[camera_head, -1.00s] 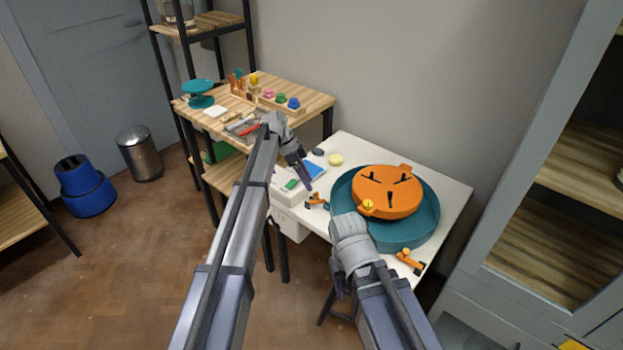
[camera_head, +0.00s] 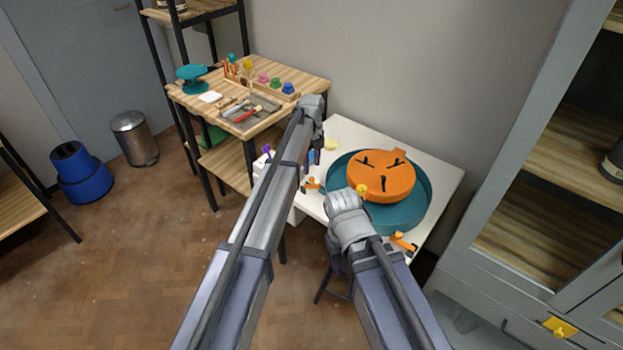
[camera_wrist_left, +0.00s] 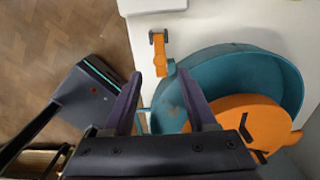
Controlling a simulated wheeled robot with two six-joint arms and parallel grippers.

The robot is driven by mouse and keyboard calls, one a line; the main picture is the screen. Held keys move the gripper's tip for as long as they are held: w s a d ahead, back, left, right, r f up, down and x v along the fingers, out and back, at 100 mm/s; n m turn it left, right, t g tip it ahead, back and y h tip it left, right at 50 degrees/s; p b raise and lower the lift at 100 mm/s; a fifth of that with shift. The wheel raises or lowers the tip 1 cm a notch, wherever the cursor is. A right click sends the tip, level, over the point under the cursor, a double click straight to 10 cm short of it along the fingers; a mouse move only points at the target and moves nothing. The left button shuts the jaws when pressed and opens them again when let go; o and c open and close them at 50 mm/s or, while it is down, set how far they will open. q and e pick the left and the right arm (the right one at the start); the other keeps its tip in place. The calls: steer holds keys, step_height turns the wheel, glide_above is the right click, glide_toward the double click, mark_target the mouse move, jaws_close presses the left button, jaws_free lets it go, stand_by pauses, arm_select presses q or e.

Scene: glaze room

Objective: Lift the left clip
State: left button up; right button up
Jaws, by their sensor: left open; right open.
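The left clip (camera_head: 312,184), orange with a dark end, lies on the white table (camera_head: 441,176) beside the teal basin (camera_head: 424,205). It also shows in the left wrist view (camera_wrist_left: 160,55), just beyond my fingertips and close to the basin rim. My left gripper (camera_head: 314,158) is open and empty above the table, near this clip; its two purple fingers (camera_wrist_left: 160,88) are spread apart in the wrist view. Another orange clip (camera_head: 404,242) lies at the table's front right edge. My right gripper (camera_head: 335,262) is open, low by the table's front edge, partly hidden by its own wrist.
A wooden bench (camera_head: 305,78) with tools stands behind left. A grey cabinet (camera_head: 480,255) stands at right.

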arm_select(q)
step_height(320, 180, down, 6)
steer(key=b, duration=0.5)
steer(key=shift+r, duration=0.15)
jaws_close()
stand_by(1.1)
